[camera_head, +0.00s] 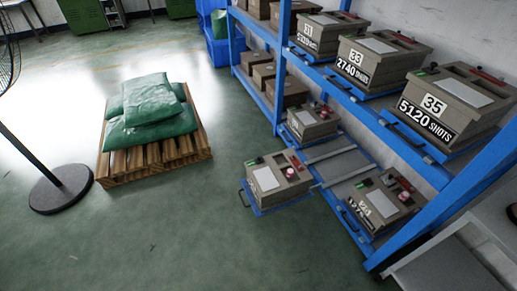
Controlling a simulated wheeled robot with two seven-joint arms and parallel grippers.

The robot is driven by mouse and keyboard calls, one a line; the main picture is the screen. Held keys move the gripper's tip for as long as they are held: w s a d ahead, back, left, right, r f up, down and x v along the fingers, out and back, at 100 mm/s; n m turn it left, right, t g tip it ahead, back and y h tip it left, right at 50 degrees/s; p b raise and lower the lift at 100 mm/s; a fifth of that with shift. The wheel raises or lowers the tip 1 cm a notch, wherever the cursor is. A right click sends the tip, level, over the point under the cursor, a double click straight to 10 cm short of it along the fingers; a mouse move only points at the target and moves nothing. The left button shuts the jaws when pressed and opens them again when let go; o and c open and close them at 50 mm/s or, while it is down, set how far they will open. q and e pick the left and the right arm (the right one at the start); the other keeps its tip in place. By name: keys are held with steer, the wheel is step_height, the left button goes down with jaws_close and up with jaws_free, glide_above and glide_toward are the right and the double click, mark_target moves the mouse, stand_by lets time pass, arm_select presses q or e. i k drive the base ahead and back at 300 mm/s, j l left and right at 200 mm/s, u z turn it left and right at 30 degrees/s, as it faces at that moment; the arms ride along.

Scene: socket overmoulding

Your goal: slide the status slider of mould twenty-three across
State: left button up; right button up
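No number on any mould in view reads clearly as 23. A grey-brown mould (279,184) sits on a blue pull-out tray (262,211) that stands out from the lower shelf into the aisle. Its top has a pale plate, a pink-red knob, a small green part at the back left and a dark red part at the right. Its number is not visible, and the slider's position is too small to tell. Another lower mould (386,205) has a partly readable label. A third mould (313,122) stands further back. Neither of my grippers is in view.
The blue rack (441,178) carries upper moulds marked 35 (455,100), 33 (380,60) and 31 (324,30). A pallet (155,160) with green sacks (150,105) and a round stand base (60,190) are at left. The floor between is clear.

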mark_target(260, 159)
steer(key=i+j+z, duration=0.15)
steer(key=i+j, duration=0.3)
steer(key=i+j+z, duration=0.15)
steer(key=i+j, duration=0.3)
steer(key=i+j+z, duration=0.1)
steer(key=i+j, duration=0.3)
steer(key=j, duration=0.25)
